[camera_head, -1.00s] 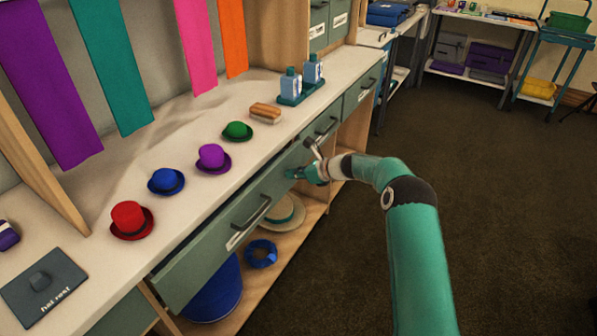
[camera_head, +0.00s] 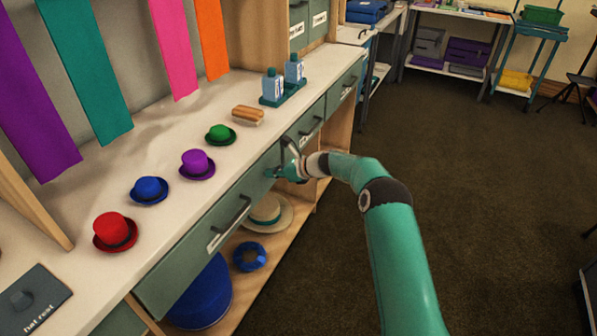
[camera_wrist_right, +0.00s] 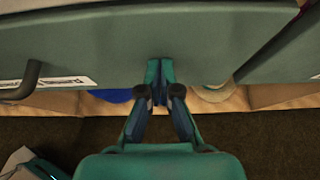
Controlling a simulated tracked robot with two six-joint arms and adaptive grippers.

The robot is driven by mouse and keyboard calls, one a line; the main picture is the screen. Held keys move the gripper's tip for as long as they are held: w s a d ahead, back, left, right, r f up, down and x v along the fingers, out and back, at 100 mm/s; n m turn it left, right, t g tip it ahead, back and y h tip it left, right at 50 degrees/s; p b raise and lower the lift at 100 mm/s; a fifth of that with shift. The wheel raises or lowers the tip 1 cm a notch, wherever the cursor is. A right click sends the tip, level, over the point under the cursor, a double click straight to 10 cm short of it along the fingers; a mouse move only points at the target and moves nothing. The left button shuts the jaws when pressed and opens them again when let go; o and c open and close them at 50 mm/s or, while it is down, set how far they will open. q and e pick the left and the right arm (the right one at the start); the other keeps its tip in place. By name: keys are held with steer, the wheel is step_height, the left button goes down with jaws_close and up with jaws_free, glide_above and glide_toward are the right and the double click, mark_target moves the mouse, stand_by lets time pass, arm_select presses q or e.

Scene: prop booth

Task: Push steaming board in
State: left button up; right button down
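A wide green front panel (camera_head: 177,273) with a dark handle (camera_head: 233,213) and a white label sits under the pale counter's edge; the label is too small to read, so I cannot tell if it is the steaming board. My right gripper (camera_head: 275,172) is at the panel's right end. In the right wrist view, the gripper (camera_wrist_right: 158,72) has its fingertips together in front of the green panel (camera_wrist_right: 110,45), with nothing visible between them. They look very close to it; contact is unclear. My left gripper is out of view.
The counter (camera_head: 225,170) holds red (camera_head: 115,232), blue, purple and green hats, a brush (camera_head: 248,115) and bottles. Open brown floor (camera_head: 480,200) lies right.

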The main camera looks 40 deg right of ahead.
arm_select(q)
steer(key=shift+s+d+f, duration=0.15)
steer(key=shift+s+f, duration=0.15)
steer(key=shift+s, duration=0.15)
arm_select(e)
steer(key=f+v, duration=0.1)
steer(key=v, duration=1.2)
steer(key=shift+s+d+f, duration=0.3)
steer(key=shift+s+d, duration=0.15)
steer(key=shift+s, duration=0.05)
